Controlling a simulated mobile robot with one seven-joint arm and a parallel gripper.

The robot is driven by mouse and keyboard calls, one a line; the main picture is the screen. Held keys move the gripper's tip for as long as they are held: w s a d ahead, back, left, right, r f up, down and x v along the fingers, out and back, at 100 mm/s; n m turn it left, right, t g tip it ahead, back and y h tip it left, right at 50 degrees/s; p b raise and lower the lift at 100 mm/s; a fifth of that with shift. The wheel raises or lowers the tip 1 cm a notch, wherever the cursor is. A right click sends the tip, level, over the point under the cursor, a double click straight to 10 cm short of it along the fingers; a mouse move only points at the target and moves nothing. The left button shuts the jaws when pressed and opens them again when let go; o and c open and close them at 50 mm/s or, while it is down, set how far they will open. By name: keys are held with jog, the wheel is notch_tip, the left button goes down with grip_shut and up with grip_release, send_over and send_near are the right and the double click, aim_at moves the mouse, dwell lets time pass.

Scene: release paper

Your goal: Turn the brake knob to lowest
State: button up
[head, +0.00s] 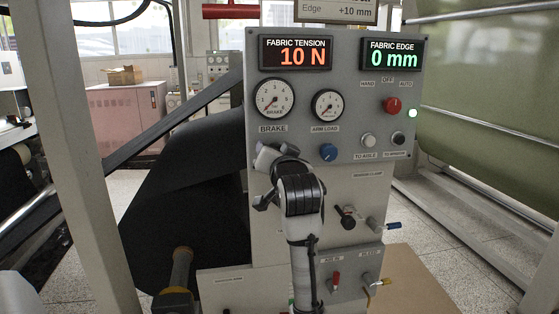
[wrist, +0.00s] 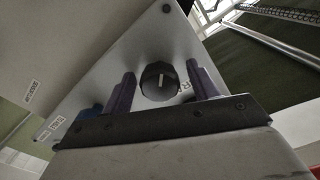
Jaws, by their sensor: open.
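The brake knob (wrist: 159,81) is round and black with a white pointer line, on the grey panel in the wrist view. The open fingers of my gripper (wrist: 161,69) stand on either side of it, with gaps visible. I cannot tell how far the fingertips are from the panel. In the head view my gripper (head: 267,157) is in front of the panel, below the brake gauge (head: 272,98), and the knob is hidden behind it. The gauge face shows a needle, but its reading is too small to tell. The fabric tension display (head: 296,54) reads 10 N.
A blue knob (head: 328,152) sits close to the right of my gripper, under the arm load gauge (head: 327,105). A red selector (head: 392,105) and two push buttons are farther right. Valve levers (head: 346,214) stick out lower down. A slanted dark bar (head: 172,123) is on the left.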

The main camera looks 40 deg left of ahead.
jog(key=b+v, duration=0.3)
jog(key=v, duration=1)
jog(key=shift+s+d, duration=0.15)
